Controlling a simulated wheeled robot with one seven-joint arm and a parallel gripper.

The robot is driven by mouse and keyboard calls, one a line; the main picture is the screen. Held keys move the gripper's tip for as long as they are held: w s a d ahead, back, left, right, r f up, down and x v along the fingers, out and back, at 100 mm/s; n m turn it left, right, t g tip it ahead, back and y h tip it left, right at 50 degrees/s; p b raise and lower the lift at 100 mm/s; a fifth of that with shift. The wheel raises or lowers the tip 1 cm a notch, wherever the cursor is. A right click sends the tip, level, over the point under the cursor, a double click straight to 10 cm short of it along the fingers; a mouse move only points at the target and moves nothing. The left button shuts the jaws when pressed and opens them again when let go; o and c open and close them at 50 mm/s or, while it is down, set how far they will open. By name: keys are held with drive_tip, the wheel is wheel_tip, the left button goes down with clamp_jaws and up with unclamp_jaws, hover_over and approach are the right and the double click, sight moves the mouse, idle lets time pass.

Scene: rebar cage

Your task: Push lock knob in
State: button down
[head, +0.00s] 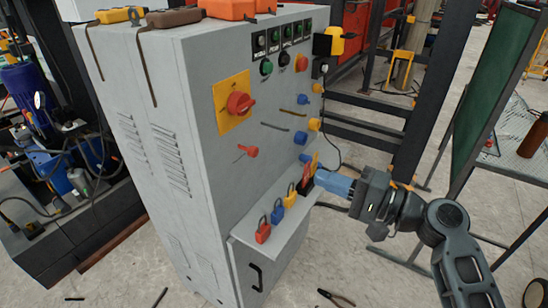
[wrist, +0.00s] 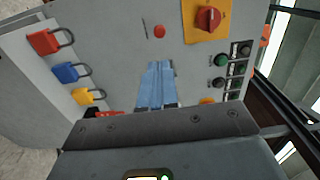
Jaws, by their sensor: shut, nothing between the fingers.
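A small red knob (head: 252,151), which may be the lock knob, sticks out from the front of the grey cabinet (head: 195,130), below the large red rotary switch on a yellow plate (head: 221,117). In the wrist view the red knob (wrist: 160,31) is straight ahead of the fingers, with the rotary switch (wrist: 208,18) at upper right. My gripper (head: 319,182) is at the right of the cabinet front, near the ledge, apart from the red knob. In the wrist view my gripper (wrist: 157,65) has its blue fingers together and empty.
Red, blue and yellow padlocks (head: 277,210) stand on the cabinet's ledge (head: 245,236). Blue and yellow connectors (head: 314,124) stick out along the cabinet's right side, with a hanging black cable. Pliers (head: 336,297) lie on the floor. Dark rails stand behind.

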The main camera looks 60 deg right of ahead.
drive_tip(key=shift+w, duration=0.1)
drive_tip(key=p, duration=0.3)
approach(256, 153)
drive_tip(key=w, duration=0.5)
drive_tip(key=shift+w, duration=0.1)
drive_tip(key=shift+w+f+p, duration=0.1)
drive_tip(key=shift+w+p, duration=0.25)
drive_tip(key=shift+w, duration=0.5)
drive_tip(key=shift+w+a, duration=0.1)
drive_tip(key=shift+w, duration=1.05)
drive_tip(key=s+b, duration=0.2)
drive_tip(key=s, duration=0.6)
drive_tip(key=shift+s, duration=0.1)
